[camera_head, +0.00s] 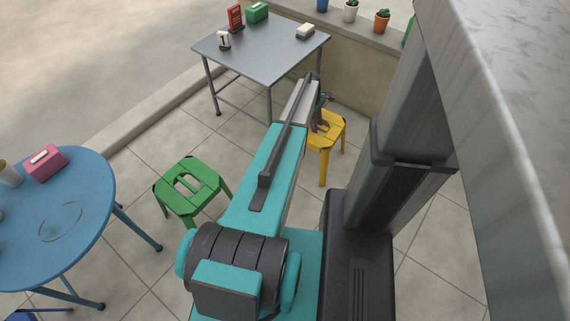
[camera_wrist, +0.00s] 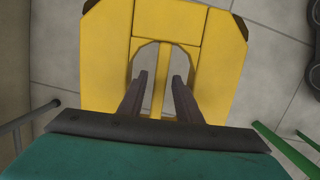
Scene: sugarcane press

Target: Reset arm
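My gripper (camera_wrist: 159,82) shows in the wrist view with its two dark fingers apart and nothing between them. It points down over a yellow stool (camera_wrist: 215,62), whose seat lies below the fingertips. In the head view my teal arm stretches away from my body. The gripper there is small and partly hidden behind the arm's end, next to the yellow stool (camera_head: 327,133).
A green stool (camera_head: 187,188) stands left of my arm. A blue round table (camera_head: 75,235) at left holds a pink box (camera_head: 46,163). A grey metal table (camera_head: 262,58) stands beyond the arm, with small items on it. Potted plants (camera_head: 382,20) line a low wall.

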